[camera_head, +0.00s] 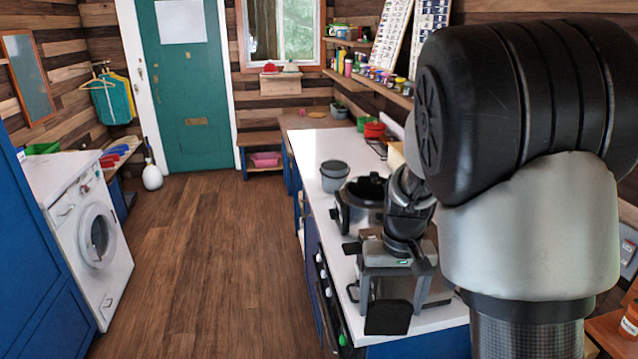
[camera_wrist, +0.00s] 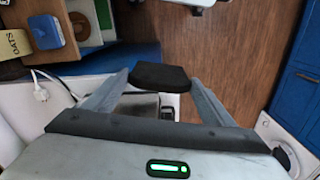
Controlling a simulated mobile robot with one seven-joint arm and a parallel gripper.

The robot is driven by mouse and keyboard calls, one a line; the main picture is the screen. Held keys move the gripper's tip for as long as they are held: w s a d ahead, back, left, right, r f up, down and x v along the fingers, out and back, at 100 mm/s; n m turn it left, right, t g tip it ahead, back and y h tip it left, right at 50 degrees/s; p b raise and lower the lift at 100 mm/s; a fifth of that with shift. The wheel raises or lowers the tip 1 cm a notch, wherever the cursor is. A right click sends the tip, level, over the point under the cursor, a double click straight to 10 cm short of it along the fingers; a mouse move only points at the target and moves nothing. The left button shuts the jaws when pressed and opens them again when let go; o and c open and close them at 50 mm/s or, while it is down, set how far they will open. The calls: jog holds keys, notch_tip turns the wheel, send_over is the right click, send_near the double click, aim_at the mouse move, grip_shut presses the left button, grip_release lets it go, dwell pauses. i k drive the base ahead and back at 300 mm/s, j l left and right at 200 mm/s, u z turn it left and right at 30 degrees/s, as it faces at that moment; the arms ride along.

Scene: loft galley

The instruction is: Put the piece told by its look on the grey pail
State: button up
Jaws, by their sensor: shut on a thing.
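The grey pail (camera_head: 334,175) stands on the white counter in the head view, beyond the pots and apart from my gripper. My gripper (camera_head: 388,300) is above the near part of the counter, pointing downward. It is shut on a flat black piece (camera_head: 388,318). In the wrist view the black piece (camera_wrist: 160,76) sits between the two grey fingers of my gripper (camera_wrist: 160,82), with a rounded, slab-like outline. The pail is not recognisable in the wrist view.
A dark cooker (camera_head: 360,205) stands between my gripper and the pail. Red and green bowls (camera_head: 374,130) are farther back on the counter. A washing machine (camera_head: 95,235) is across the open wooden floor (camera_head: 195,270). An oats box (camera_wrist: 14,44) shows in the wrist view.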

aim_at(333, 177)
jog(key=j+u, duration=0.5)
jog(key=i+j+u, duration=0.2)
jog(key=j, duration=0.2)
jog(key=i+j+u, duration=0.2)
jog(key=i+j+z, duration=0.1)
jog(key=i+j, duration=0.25)
jog(key=i, duration=0.25)
jog(key=i+j+z, duration=0.1)
jog(key=i+j, duration=0.3)
jog(key=i, duration=0.15)
jog(key=i+z, duration=0.7)
jog(key=i+j+z, duration=0.2)
jog(key=z, duration=0.15)
jog(key=i+j+z, duration=0.2)
jog(key=z, duration=0.25)
jog(key=i+j+z, duration=0.3)
jog(key=z, duration=0.2)
jog(key=i+j+z, duration=0.25)
jog(key=j+z, duration=0.2)
jog(key=i+j+z, duration=0.15)
jog(key=j+z, duration=0.35)
jog(key=l, duration=0.1)
